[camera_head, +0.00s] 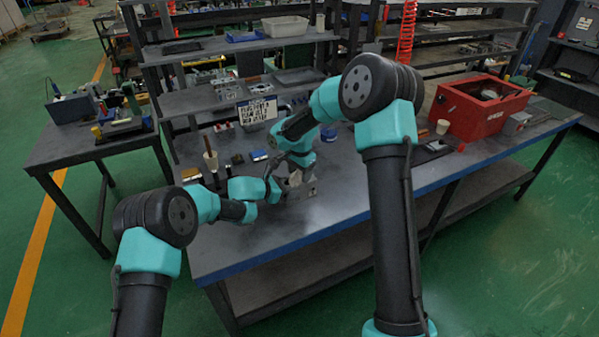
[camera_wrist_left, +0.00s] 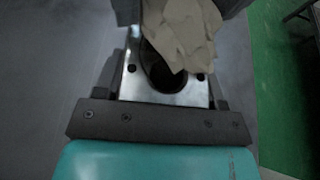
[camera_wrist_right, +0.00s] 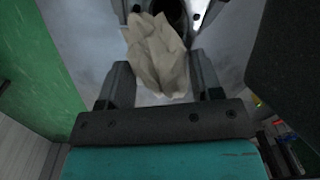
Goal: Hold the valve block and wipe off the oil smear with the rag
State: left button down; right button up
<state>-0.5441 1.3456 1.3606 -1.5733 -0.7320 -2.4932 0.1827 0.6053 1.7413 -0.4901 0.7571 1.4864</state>
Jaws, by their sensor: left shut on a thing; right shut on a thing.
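The silvery metal valve block (camera_wrist_left: 190,93) sits between the fingers of my left gripper (camera_wrist_left: 168,75), which is shut on it. In the head view the block (camera_head: 308,191) is near the table's front edge, mostly hidden by my arms. A dark oval patch (camera_wrist_left: 155,68) lies on its top face; I cannot tell whether it is the oil smear or a bore. My right gripper (camera_wrist_right: 160,72) is shut on the crumpled beige rag (camera_wrist_right: 157,52). The rag also shows in the left wrist view (camera_wrist_left: 185,28), over the block and partly covering the dark patch.
The blue-edged table (camera_head: 345,200) has a sign (camera_head: 257,111), a cup with a stick (camera_head: 210,160) and small items behind my left arm. Shelves rise behind.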

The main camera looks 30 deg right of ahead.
jog(key=shift+d, duration=0.15)
jog(key=shift+d, duration=0.45)
jog(key=shift+a, duration=0.1)
dwell(0.3)
jog(key=shift+a, duration=1.1)
jog(key=shift+f, duration=0.1)
jog(key=shift+s+d+f, duration=0.1)
jog(key=shift+d, duration=1.1)
jog(key=shift+a, duration=0.1)
jog(key=shift+a, duration=1.15)
